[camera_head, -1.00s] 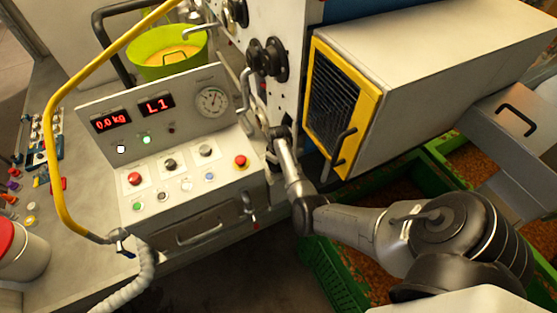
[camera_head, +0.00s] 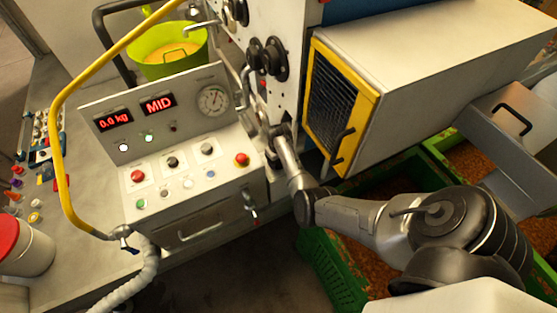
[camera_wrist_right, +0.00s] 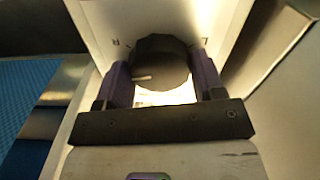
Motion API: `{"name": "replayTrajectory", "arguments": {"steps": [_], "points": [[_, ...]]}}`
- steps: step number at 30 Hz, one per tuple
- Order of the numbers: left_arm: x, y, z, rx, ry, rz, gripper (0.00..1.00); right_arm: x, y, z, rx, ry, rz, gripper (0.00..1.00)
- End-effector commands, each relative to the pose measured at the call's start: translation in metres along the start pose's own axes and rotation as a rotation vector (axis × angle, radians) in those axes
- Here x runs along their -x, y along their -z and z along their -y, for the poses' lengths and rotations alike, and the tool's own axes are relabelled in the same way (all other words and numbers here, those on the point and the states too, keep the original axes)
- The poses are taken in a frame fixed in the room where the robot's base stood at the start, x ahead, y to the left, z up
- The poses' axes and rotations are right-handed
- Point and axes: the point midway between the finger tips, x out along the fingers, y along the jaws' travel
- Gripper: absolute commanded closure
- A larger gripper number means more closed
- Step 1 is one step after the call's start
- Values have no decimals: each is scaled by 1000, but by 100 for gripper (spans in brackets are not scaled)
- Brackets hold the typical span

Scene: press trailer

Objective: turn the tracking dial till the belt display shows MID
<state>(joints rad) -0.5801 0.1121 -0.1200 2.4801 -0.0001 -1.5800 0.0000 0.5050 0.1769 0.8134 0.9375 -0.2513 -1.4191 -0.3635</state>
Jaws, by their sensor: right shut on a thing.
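The belt display (camera_head: 159,104) on the grey control panel reads MID in red. The tracking dial (camera_wrist_right: 160,62) is a dark round knob with a pale pointer line, seen in the right wrist view on a white face with small letters. My right gripper (camera_wrist_right: 163,80) is shut on the dial, one purple finger on each side of it. In the head view my right gripper (camera_head: 277,134) is by the press's side, right of the panel, and the dial is hidden there. My left gripper is not in view.
A weight display (camera_head: 114,120) reads 0.0 kg. A red stop button (camera_head: 241,159) and a round gauge (camera_head: 213,101) are on the panel. A yellow-framed guard (camera_head: 336,107) stands right of my right arm, above green crates (camera_head: 331,272).

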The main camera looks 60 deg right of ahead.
Motion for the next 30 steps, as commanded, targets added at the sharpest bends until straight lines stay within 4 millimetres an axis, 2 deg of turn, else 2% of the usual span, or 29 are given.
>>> {"name": "replayTrajectory", "arguments": {"steps": [1,2,9,17,20,23,30], "points": [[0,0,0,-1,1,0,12,0,0,0,0,0,0,61],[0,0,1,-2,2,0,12,0,0,0,0,0,0,36],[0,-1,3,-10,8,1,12,0,0,0,1,0,0,13],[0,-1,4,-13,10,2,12,1,0,0,1,0,0,12],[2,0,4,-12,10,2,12,7,0,0,1,-1,-2,12],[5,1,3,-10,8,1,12,21,0,0,1,-2,-3,12],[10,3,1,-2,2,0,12,68,1,-1,0,-2,-4,12]]}}
